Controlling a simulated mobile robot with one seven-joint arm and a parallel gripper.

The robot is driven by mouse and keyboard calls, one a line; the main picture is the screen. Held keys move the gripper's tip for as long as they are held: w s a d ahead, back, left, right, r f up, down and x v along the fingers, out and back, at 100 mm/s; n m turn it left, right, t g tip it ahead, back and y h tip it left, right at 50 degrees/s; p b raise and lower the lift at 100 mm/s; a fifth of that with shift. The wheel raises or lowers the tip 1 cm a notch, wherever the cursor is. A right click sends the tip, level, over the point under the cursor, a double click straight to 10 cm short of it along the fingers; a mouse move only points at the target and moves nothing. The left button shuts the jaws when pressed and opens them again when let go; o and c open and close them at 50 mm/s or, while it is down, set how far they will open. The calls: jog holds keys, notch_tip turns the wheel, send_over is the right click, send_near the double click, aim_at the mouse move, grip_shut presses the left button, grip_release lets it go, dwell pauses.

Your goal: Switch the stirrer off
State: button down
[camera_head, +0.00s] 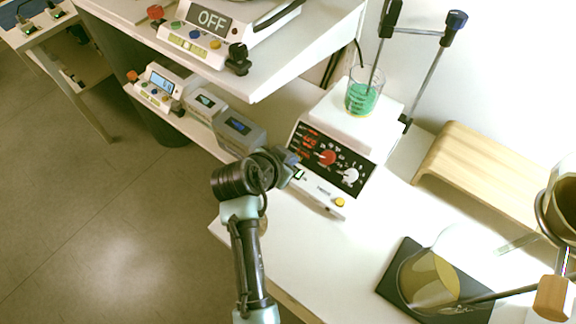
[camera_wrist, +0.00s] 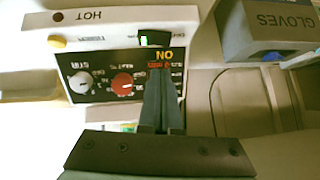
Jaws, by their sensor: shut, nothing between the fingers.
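The stirrer (camera_head: 357,133) is a white hotplate unit with a black front panel. A beaker of green liquid (camera_head: 362,98) stands on its top plate. The panel has a red knob (camera_head: 327,157) and a white knob (camera_head: 350,175). In the wrist view, the stirrer (camera_wrist: 110,60) appears upside down. A green-lit rocker switch (camera_wrist: 155,39) sits at the panel's edge, and an orange display (camera_wrist: 164,55) reads ON. My gripper (camera_head: 291,158) is shut and empty at the panel's left end. In the wrist view its fingertips (camera_wrist: 163,70) overlap the panel just below the display; contact cannot be told.
Small grey boxes (camera_head: 240,132) stand left of the stirrer near my wrist. A wooden stand (camera_head: 480,170) and a flask (camera_head: 428,278) are to the right. The front bench is clear.

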aim_at(293, 180)
jog(key=shift+a+f, duration=0.15)
jog(key=shift+f, duration=0.7)
jog(key=shift+a+f, duration=0.1)
jog(key=shift+f, duration=0.7)
jog(key=shift+w+a+f+g+b, duration=0.1)
jog(key=shift+a+f+g+b, duration=0.05)
jog(key=shift+f+g+b, duration=0.2)
jog(key=shift+s+d+r+p, duration=0.1)
jog(key=shift+s+d+p, duration=0.45)
jog(key=shift+d, duration=0.2)
